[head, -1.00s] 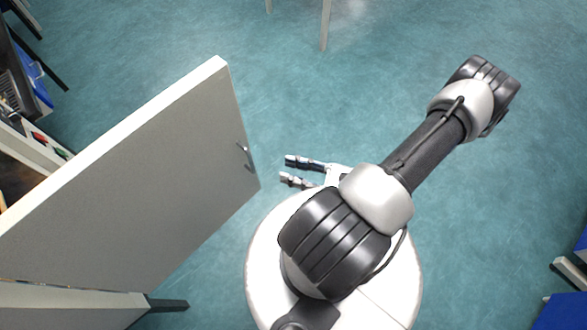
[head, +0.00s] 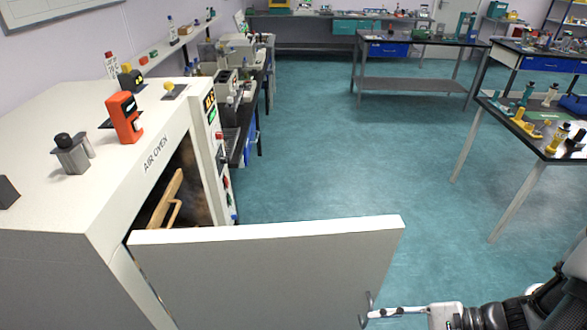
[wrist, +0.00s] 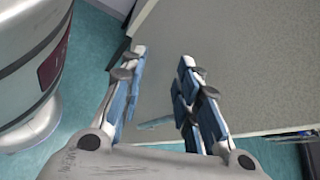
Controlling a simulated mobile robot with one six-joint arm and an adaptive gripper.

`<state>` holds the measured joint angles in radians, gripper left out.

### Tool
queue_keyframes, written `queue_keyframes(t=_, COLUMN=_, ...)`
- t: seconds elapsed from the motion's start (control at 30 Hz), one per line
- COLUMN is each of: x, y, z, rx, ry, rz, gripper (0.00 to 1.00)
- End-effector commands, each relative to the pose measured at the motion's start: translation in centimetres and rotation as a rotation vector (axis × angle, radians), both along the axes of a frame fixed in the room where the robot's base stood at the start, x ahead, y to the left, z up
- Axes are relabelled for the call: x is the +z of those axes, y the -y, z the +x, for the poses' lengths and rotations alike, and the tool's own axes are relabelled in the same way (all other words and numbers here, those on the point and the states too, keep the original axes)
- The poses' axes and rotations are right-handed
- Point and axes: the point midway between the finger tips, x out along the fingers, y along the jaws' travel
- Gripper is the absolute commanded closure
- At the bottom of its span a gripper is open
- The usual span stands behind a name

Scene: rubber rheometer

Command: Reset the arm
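My gripper (wrist: 163,56) is open in the wrist view, with two blue-padded fingers apart and a grey panel beyond them. Nothing is clearly held between them. In the head view my gripper (head: 385,313) shows at the bottom edge, its fingers close to the hook-shaped handle (head: 368,302) on the open oven door (head: 275,270). I cannot tell whether they touch the handle. My arm comes in from the lower right corner and is mostly cut off.
The white air oven (head: 60,160) stands at left, its door swung out wide across the front. A wooden-coloured item (head: 165,200) shows inside. Benches with lab items, including a dark-topped table (head: 490,105), stand at right and back. The blue-green floor (head: 340,160) between is clear.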

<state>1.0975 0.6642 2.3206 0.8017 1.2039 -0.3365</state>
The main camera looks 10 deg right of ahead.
Motion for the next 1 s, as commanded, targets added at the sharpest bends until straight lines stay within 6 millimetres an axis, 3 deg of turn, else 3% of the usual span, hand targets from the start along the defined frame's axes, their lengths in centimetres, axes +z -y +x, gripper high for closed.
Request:
queue_keyframes(t=0.03, x=1.6, y=-1.0, z=0.5, rx=0.101, ry=0.025, rz=-0.085, gripper=0.70)
queue_keyframes(t=0.33, x=8.9, y=-6.5, z=1.2, rx=0.595, ry=0.224, rz=-0.518, gripper=0.70)
queue_keyframes(t=0.6, x=14.8, y=-10.9, z=0.1, rx=0.948, ry=0.507, rz=-0.893, gripper=0.70)
queue_keyframes(t=0.73, x=16.2, y=-11.1, z=-1.1, rx=1.051, ry=0.612, rz=-1.083, gripper=0.70)
queue_keyframes(t=1.0, x=17.7, y=-9.5, z=-2.4, rx=1.095, ry=0.713, rz=-1.360, gripper=0.70)
